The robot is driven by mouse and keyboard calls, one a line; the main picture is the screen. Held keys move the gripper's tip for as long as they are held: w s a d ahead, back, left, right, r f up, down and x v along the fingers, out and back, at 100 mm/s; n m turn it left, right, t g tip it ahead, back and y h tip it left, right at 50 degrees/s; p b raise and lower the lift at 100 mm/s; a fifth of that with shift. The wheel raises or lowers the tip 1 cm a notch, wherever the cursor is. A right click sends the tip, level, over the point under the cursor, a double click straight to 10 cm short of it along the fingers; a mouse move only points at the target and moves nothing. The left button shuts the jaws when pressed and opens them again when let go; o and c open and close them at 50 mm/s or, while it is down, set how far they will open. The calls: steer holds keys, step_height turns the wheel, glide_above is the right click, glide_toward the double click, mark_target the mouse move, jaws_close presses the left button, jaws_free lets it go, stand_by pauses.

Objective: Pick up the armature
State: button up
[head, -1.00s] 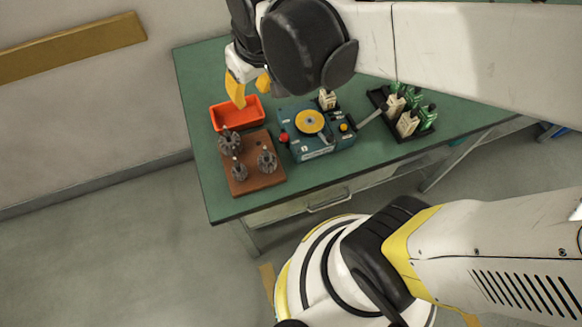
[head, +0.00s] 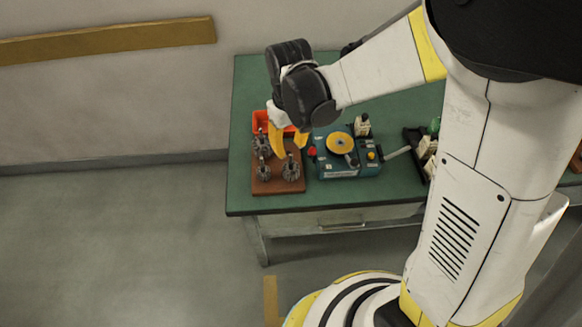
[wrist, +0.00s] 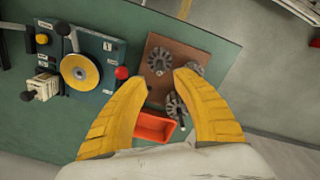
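Dark gear-like armatures stand upright on a brown board (wrist: 180,45). In the wrist view one armature (wrist: 159,60) is just beyond the gap between my fingertips, a second (wrist: 193,68) is by the right fingertip, and a third (wrist: 175,105) shows between the fingers. In the head view an armature (head: 291,171) stands at the board's right side, below my fingertips. My gripper (wrist: 163,79) has its yellow fingers spread apart, with nothing held. In the head view my gripper (head: 292,151) hangs above the board and partly hides the armatures and an orange tray.
The orange tray (wrist: 153,128) lies beside the board. A teal winding machine (head: 350,164) with a yellow disc and a red knob stands to the board's right. A dark rack (head: 412,140) is farther right. The green table's front edge (head: 330,204) is near.

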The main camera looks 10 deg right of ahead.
mark_target(291, 155)
steer(key=f, duration=0.1)
steer(key=f+b, duration=0.1)
steer(key=f, duration=0.1)
steer(key=f+b, duration=0.1)
steer(key=f, duration=0.1)
steer(key=shift+s+d+f, duration=0.1)
steer(key=shift+s, duration=0.15)
jaws_close()
